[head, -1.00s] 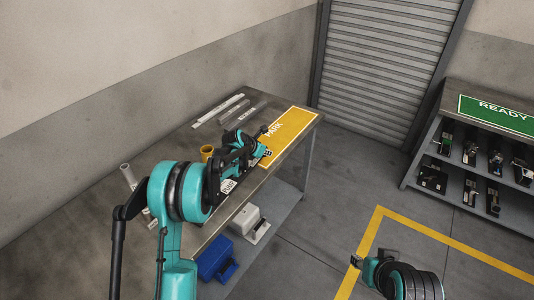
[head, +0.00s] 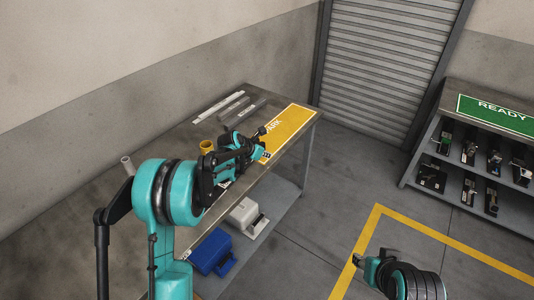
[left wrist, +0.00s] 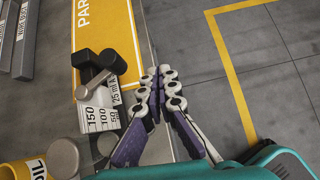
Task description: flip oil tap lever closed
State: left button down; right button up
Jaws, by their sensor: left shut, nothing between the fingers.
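My left gripper (left wrist: 160,76) is shut and empty in the left wrist view, its two jointed fingers together over the table's edge. Left of it is a small black and grey fitting (left wrist: 97,70) with rounded ends and a pale scale marked 150, 100, 50 and 25 ml. The fingers look apart from it. A yellow cylinder with part of the word OIL (left wrist: 25,168) is at the lower left, beside grey rounded parts (left wrist: 65,157). I cannot tell which part is the tap lever. In the head view my left gripper (head: 264,153) partly hides this area. My right gripper (head: 359,262) is at lower right, its jaws unclear.
The workbench (head: 172,150) carries a yellow PARK mat (head: 290,125) and grey bars (head: 222,108). A blue box (head: 212,252) and a white box (head: 245,217) sit on its lower shelf. A READY shelf (head: 497,114) stands at right. The floor between is clear.

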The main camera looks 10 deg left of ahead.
pick_arm(q)
jog(key=s+d+r+p, duration=0.1)
jog(key=s+r, duration=0.3)
jog(key=shift+s+d+r+p, duration=0.3)
jog(key=shift+d+r+p, duration=0.05)
jog(key=shift+r, duration=0.05)
